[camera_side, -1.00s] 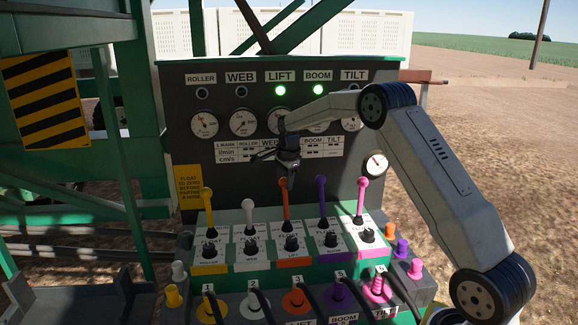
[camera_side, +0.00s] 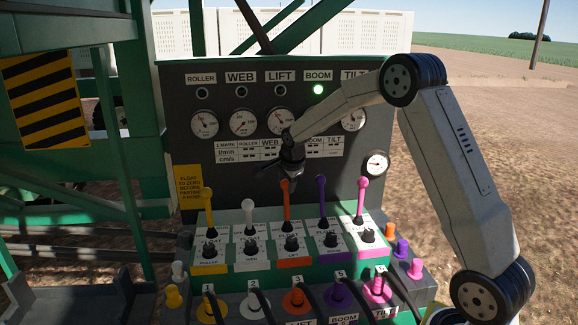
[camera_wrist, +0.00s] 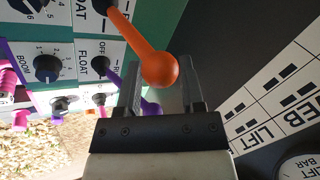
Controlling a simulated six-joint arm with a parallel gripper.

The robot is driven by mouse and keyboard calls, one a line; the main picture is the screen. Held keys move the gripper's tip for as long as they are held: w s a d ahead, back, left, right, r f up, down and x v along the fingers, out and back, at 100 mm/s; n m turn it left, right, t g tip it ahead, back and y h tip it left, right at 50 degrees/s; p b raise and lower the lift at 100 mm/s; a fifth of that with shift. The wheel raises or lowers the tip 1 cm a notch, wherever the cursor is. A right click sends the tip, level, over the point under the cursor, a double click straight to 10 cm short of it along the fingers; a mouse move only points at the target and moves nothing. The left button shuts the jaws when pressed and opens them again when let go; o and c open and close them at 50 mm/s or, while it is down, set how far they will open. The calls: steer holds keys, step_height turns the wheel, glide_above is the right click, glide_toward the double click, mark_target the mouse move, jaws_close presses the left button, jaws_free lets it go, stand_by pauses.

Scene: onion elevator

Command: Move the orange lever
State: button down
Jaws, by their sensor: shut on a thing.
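The orange lever (camera_side: 287,212) stands roughly upright in the middle of the lever row, above the LIFT plate. Its round knob is at the tips of my gripper (camera_side: 291,178) in the side view. In the wrist view, the orange lever (camera_wrist: 159,68) ends in a ball between the two dark fingers of my gripper (camera_wrist: 160,88). My gripper is shut on the knob. In the side view the finger contact is too small to make out.
Beside it stand a yellow lever (camera_side: 208,208), a white lever (camera_side: 249,215), a purple lever (camera_side: 322,203) and a pink lever (camera_side: 361,200). Behind is a dark gauge panel (camera_side: 180,130). Its BOOM light (camera_side: 318,90) is green; the LIFT light (camera_side: 280,92) is dark. Hoses and plugs fill the front.

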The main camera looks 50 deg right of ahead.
steer(key=shift+s+a+r, duration=0.1)
steer(key=shift+s+a, duration=0.45)
steer(key=shift+a, duration=0.05)
steer(key=s+a+f, duration=0.2)
steer(key=s+a, duration=0.3)
steer(key=shift+s+a+f, duration=0.1)
steer(key=shift+f, duration=0.05)
steer(key=shift+c, duration=1.1)
jaws_free()
steer(key=shift+r, duration=0.2)
steer(key=shift+r, duration=0.1)
